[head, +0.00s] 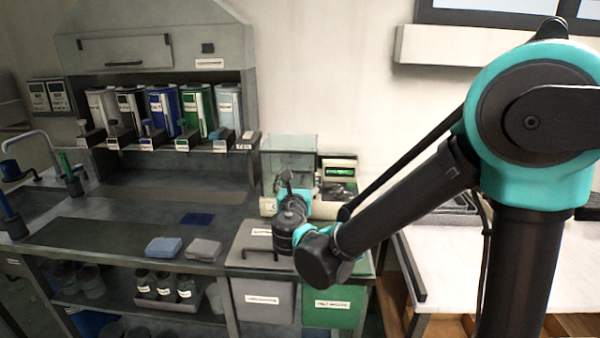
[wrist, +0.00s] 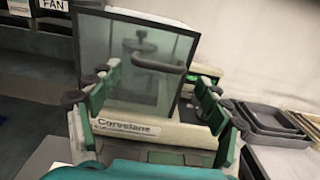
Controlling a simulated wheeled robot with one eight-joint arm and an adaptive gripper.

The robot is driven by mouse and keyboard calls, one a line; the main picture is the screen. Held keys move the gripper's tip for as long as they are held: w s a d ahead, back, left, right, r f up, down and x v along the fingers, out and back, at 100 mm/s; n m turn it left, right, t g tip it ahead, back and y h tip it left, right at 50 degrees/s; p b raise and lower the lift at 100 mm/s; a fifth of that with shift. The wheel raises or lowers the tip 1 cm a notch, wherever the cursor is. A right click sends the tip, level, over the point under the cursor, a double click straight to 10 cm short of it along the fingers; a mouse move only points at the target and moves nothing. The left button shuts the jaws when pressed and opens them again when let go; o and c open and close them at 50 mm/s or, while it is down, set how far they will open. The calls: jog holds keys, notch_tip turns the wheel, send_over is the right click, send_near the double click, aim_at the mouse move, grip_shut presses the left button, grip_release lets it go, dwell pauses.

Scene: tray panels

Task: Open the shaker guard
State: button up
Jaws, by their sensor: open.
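The shaker guard (head: 286,148) is a clear, greyish box-like cover on a pale machine at the right end of the bench. In the wrist view the guard (wrist: 120,65) fills the middle, looks shut, and has a dark bar handle (wrist: 158,67) across its upper right front. A dim shape shows inside it. The pale base (wrist: 140,129) below is lettered "Corvelane". My gripper (wrist: 155,84) is open and empty in front of the guard, its green fingers left and right of the handle. In the head view my gripper (head: 287,183) partly hides the guard; contact cannot be told.
A device with a green display (head: 340,171) stands right of the guard. Stacked dark trays (wrist: 268,120) lie farther right in the wrist view. Lidded bins (head: 262,262) are below my arm. Folded cloths (head: 163,247) lie on the bench to the left, which has clear room.

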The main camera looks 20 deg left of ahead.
aim_at(300, 171)
jog(key=shift+x, duration=2.35)
jog(key=c, duration=1.4)
